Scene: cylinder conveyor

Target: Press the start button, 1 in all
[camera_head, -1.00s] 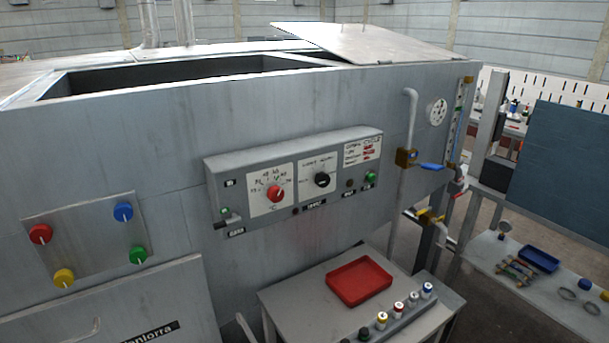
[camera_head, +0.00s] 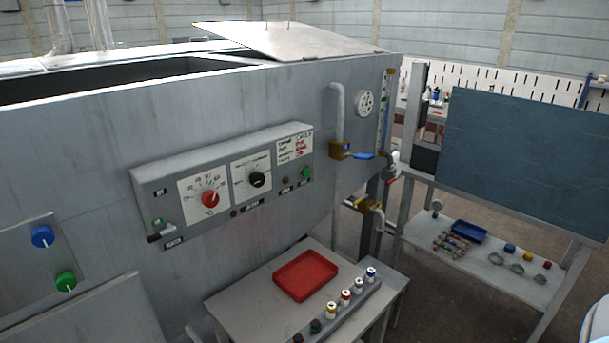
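A grey control panel (camera_head: 222,186) juts from the front of a large metal tank. At its right end is a small round green button (camera_head: 305,173), with a small dark button (camera_head: 285,182) to its left. Their labels are too small to read, so I cannot tell for sure which is the start button. The panel also carries a red knob (camera_head: 210,199), a black knob (camera_head: 257,180) and a small lever (camera_head: 160,235) at its lower left. Neither of my grippers shows in the head view.
A low table below the panel holds a red tray (camera_head: 306,275) and a rack of several small bottles (camera_head: 345,297). A pipe with a blue-handled valve (camera_head: 361,155) stands right of the panel. A side table with a blue tray (camera_head: 469,231) is at right.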

